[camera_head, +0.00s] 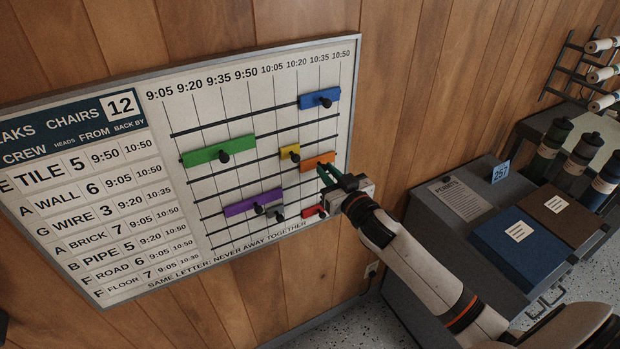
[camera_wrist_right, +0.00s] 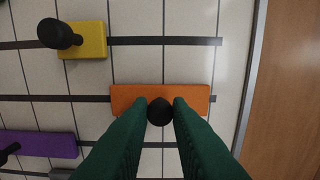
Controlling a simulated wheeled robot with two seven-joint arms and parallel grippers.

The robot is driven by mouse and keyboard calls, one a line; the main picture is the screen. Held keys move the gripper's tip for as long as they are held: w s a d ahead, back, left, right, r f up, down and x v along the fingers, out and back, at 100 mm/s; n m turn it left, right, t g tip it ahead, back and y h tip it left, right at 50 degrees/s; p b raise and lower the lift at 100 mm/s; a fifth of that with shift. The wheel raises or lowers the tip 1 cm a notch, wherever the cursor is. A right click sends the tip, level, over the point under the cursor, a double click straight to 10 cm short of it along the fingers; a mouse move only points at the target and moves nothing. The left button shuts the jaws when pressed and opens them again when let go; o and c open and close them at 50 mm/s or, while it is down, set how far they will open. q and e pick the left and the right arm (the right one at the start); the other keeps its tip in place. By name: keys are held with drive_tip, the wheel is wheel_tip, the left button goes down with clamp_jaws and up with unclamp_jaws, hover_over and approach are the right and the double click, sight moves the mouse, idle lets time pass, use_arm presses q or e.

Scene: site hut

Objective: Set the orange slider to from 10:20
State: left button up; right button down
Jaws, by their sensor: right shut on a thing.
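The orange slider (camera_head: 318,161) is on the board (camera_head: 222,77), on a dark horizontal rail near the right end. In the right wrist view the orange slider (camera_wrist_right: 135,97) lies level, and its black knob (camera_wrist_right: 160,111) sits between my green fingertips. My right gripper (camera_head: 324,172) is shut on that knob; it also shows in the wrist view (camera_wrist_right: 160,108). The slider's left end is close to the third vertical line from the right, seemingly 10:20. Its right end is near the last line. My left gripper is not in view.
A yellow slider (camera_head: 290,152) sits up and left of the orange one. Blue (camera_head: 319,98), green (camera_head: 218,150), purple (camera_head: 252,203), grey (camera_head: 275,212) and red (camera_head: 314,210) sliders are on other rails. A cabinet with folders (camera_head: 525,250) stands right of my right arm.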

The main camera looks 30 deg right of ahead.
drive_tip(key=shift+d, duration=0.3)
drive_tip(key=c, duration=1.7)
unclamp_jaws()
drive_tip(key=o, duration=0.4)
drive_tip(key=shift+d, duration=0.2)
drive_tip(key=shift+c, duration=0.2)
drive_tip(key=shift+a, duration=0.1)
drive_tip(key=s+b, duration=0.2)
drive_tip(key=s, duration=1)
drive_tip(key=shift+d+b, duration=0.3)
